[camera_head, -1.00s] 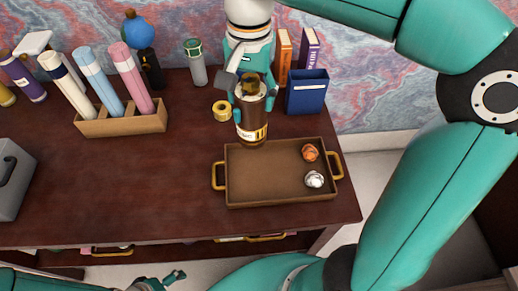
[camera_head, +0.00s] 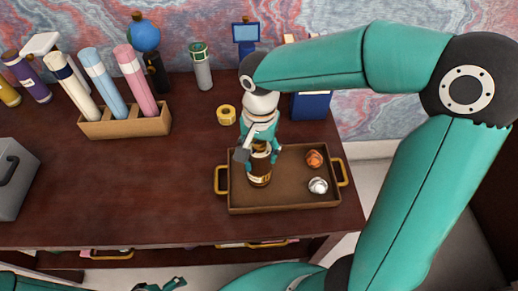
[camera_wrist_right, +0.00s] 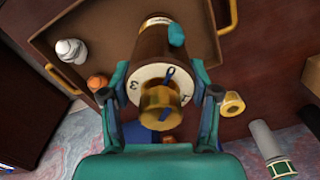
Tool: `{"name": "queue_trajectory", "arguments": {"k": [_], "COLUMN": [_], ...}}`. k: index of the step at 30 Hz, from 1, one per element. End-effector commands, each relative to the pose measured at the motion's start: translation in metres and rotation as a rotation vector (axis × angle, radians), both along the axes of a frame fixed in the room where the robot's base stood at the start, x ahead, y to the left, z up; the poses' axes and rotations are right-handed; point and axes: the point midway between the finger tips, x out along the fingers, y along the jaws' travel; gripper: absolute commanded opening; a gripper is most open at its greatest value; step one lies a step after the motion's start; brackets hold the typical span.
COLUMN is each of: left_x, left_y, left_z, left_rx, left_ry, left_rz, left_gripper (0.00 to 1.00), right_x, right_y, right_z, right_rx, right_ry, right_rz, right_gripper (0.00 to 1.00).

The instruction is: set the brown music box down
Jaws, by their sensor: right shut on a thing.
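The brown music box (camera_head: 260,177) is an upright cylinder with a pale label band. In the right wrist view the music box (camera_wrist_right: 153,45) shows a pale numbered end face and a gold knob with a blue piece. My right gripper (camera_head: 261,150) is shut on its upper part. In the right wrist view the fingers of my right gripper (camera_wrist_right: 163,88) stand on either side of it. The box is over the left part of the brown tray (camera_head: 290,204); I cannot tell whether its base touches the tray floor. My left gripper (camera_head: 170,284) shows only partly at the bottom edge, its opening unclear.
An orange lump (camera_head: 314,159) and a silver-white lump (camera_head: 318,185) lie in the tray's right part. A yellow ring (camera_head: 226,115) is behind the tray. A wooden holder (camera_head: 125,126) with three tubes stands at left. The desk left of the tray is clear.

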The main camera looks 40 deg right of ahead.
Motion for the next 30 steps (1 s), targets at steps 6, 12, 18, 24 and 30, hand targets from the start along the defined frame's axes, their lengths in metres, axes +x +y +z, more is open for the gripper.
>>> {"name": "queue_trajectory", "arguments": {"k": [6, 12, 18, 24, 30], "left_x": [0.000, 0.000, 0.000, 0.000, 0.000], "left_y": [0.000, 0.000, 0.000, 0.000, 0.000], "left_z": [0.000, -0.002, -0.002, -0.002, 0.001], "left_rx": [0.000, 0.000, 0.000, 0.000, 0.000], "left_ry": [0.000, 0.000, 0.000, 0.000, 0.000], "left_rz": [0.000, 0.000, 0.000, 0.000, 0.000], "left_gripper": [0.95, 0.95, 0.95, 0.95, 0.95], "right_x": [0.000, 0.000, 0.000, 0.000, 0.001], "right_y": [0.000, 0.000, 0.000, 0.000, 0.000], "right_z": [-0.001, -0.003, -0.003, -0.003, 0.008], "right_rx": [0.000, 0.000, 0.000, 0.000, 0.000], "right_ry": [-0.001, 0.000, 0.000, 0.000, -0.003], "right_rz": [0.000, 0.000, 0.001, 0.001, 0.001], "right_gripper": [0.00, 0.69, 0.86, 0.86, 0.86]}}
